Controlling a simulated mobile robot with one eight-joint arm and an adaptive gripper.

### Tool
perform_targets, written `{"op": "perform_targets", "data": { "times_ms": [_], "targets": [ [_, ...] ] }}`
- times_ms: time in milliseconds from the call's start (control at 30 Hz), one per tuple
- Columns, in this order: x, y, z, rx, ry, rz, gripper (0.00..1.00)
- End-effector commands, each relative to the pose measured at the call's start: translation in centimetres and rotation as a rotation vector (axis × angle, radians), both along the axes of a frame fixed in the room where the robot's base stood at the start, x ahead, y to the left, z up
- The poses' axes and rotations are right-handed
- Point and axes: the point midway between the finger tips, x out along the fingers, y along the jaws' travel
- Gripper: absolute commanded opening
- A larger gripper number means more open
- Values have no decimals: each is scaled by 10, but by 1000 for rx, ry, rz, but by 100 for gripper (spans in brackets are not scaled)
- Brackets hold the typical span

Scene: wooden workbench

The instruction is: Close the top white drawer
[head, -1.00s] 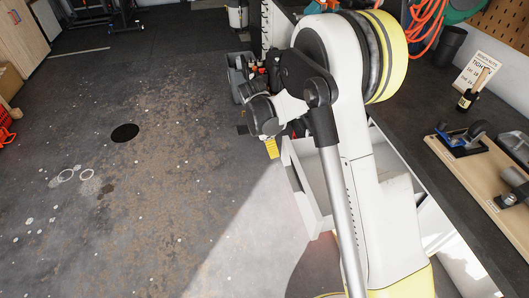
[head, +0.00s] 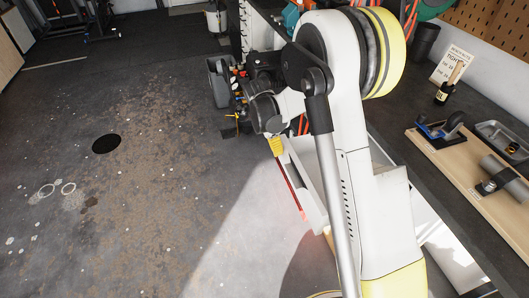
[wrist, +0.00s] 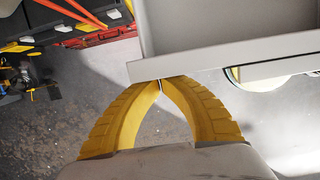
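The white drawer (head: 309,190) stands pulled out from the bench in the head view, partly hidden behind my arm. In the wrist view its pale front panel (wrist: 225,65) crosses the upper right, with part of the grey interior (wrist: 225,25) above it. My gripper (wrist: 160,86) has two curved yellow fingers that meet at the tips. The tips are at the lower edge of the panel, near its left end; I cannot tell whether they touch it. Nothing shows between the tips. In the head view a yellow part of my gripper (head: 277,147) shows beside the drawer's far end.
A red and black toolbox (wrist: 70,35) with orange-handled tools is at the wrist view's upper left. The dark bench top (head: 400,150) carries a wooden board (head: 460,170) with tools, and a small bottle (head: 441,97). The floor (head: 150,220) left of the drawer is clear.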

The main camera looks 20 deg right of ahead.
Motion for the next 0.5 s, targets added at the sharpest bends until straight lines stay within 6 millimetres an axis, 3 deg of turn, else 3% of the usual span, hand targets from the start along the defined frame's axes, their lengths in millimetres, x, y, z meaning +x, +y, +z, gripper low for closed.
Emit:
{"op": "perform_targets", "data": {
  "times_ms": [500],
  "targets": [
    [-1, -147, 0, 0, 0, -6, 0]
  ]
}}
